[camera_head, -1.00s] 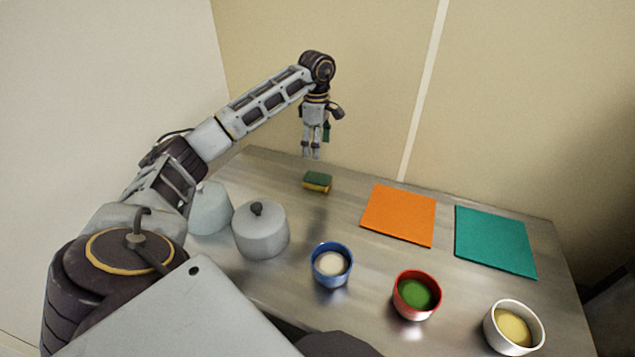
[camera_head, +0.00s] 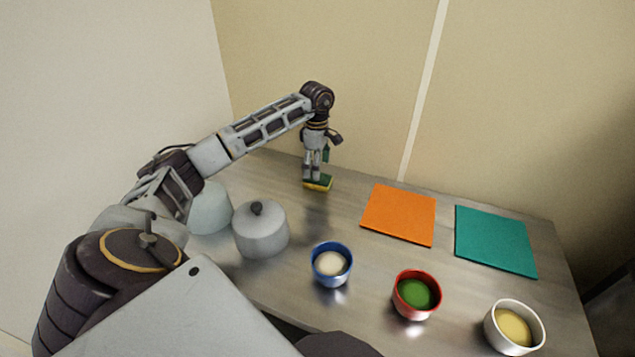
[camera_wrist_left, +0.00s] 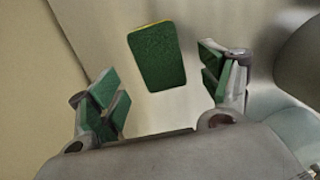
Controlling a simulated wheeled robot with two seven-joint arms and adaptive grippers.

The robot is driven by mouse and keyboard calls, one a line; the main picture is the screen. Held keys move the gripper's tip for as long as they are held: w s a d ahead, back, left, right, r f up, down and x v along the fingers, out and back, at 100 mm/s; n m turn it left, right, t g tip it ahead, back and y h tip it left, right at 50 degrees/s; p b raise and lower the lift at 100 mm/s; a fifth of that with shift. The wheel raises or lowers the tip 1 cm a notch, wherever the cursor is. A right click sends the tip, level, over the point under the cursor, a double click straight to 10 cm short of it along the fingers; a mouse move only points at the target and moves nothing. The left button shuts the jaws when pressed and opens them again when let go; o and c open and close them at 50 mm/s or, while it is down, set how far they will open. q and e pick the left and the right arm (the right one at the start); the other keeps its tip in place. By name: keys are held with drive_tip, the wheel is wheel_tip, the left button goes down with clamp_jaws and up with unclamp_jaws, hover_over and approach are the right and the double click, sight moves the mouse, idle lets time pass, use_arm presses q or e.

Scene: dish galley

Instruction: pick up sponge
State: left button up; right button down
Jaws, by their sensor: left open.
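The sponge (camera_head: 318,185) is a small block with a green top and a yellow lower layer. It lies on the steel counter near the back wall. My left gripper (camera_head: 312,178) points down right over the sponge and hides part of it in the head view. In the left wrist view the sponge (camera_wrist_left: 156,56) shows its green face between and beyond the two open fingers of the left gripper (camera_wrist_left: 162,85). Gaps show between the sponge and both finger pads. My right gripper is not in view.
A grey lidded pot (camera_head: 262,232) and a paler rounded vessel (camera_head: 211,212) stand left. A blue bowl (camera_head: 331,265), a red bowl (camera_head: 416,295) and a white bowl (camera_head: 514,328) line the front. An orange mat (camera_head: 399,214) and a teal mat (camera_head: 496,242) lie right of the sponge.

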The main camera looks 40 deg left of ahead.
use_arm(q)
drive_tip(key=shift+f, duration=0.6)
wheel_tip(320, 180, down, 3)
drive_tip(key=shift+d+r, duration=0.15)
drive_tip(key=shift+r, duration=0.05)
drive_tip(key=shift+f, duration=0.75)
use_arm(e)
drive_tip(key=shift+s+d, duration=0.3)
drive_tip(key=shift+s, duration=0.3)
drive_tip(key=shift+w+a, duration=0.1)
